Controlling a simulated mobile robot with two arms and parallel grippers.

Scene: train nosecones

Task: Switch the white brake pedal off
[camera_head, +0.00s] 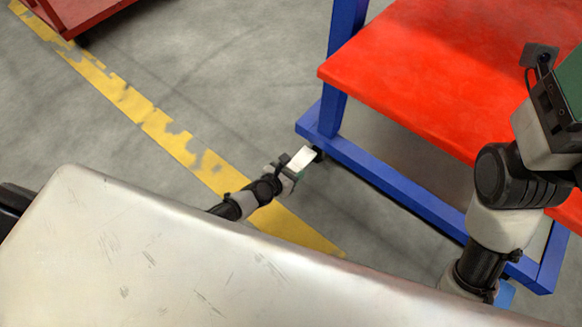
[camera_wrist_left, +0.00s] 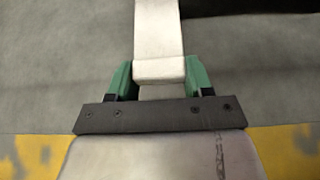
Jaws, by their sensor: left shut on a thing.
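The white brake pedal (camera_head: 302,157) sticks out at the lower left corner of the blue-framed cart. In the left wrist view the pedal (camera_wrist_left: 160,45) comes down from the top edge as a pale bar, its end between the fingers. My left gripper (camera_head: 295,168) reaches low to it from the left. Its green fingers (camera_wrist_left: 160,77) sit on both sides of the pedal's end, shut on it. My right arm is at the right of the head view; its gripper's fingertips cannot be made out there.
The cart has a red shelf (camera_head: 430,70) and a blue lower frame (camera_head: 400,188) close to my left gripper. A yellow floor line (camera_head: 150,118) runs diagonally across grey floor. Another red object (camera_head: 85,12) stands at the upper left. The floor left of the cart is clear.

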